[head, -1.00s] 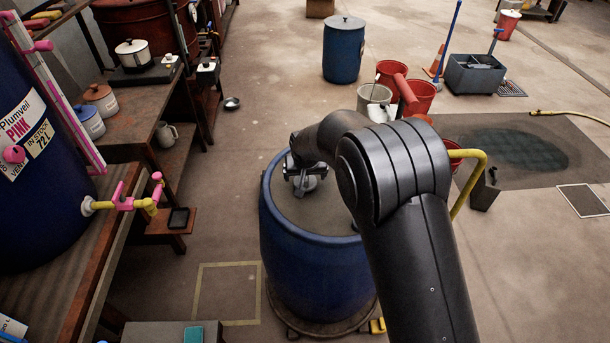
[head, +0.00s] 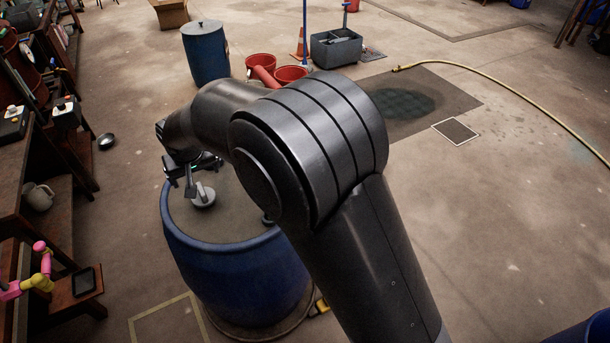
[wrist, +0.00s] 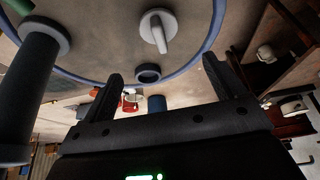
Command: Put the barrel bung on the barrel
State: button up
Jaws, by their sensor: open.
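The barrel (head: 235,285) is a big blue drum with a flat grey-brown top, standing upright below my arm. A grey round piece with a bar handle, which looks like the bung (head: 203,196), is on its top; it also shows in the wrist view (wrist: 158,32). I cannot tell whether it is seated or only resting there. A dark ring like a bung hole (wrist: 148,73) lies near the barrel's rim. My gripper (head: 184,182) is open and empty, close to the bung; in the wrist view its fingers (wrist: 164,82) are spread, with the bung beyond them.
Shelving (head: 60,190) stands at the left. Behind are another blue drum (head: 205,55), red buckets (head: 291,74) and a grey bin (head: 336,50). Floor at right is mostly clear.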

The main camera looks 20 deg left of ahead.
jog(key=w+d+r+m, duration=0.2)
jog(key=d+r, duration=0.3)
jog(key=d, duration=0.6)
jog(key=w+d+r+m+t+h, duration=0.1)
jog(key=d+r, duration=0.5)
jog(key=d, duration=0.6)
jog(key=w+d+r+m, duration=0.2)
jog(key=d+r, duration=0.3)
jog(key=d, duration=0.6)
jog(key=s+d+m+h, duration=0.1)
jog(key=s+d+m, duration=0.1)
jog(key=s+d, duration=0.6)
jog(key=s+d+m+t+h, duration=0.1)
jog(key=s+d+m, duration=0.1)
jog(key=s+d, duration=0.7)
jog(key=d, duration=0.6)
jog(key=shift+s, duration=0.3)
jog(key=shift+d, duration=0.1)
jog(key=shift+c, duration=0.3)
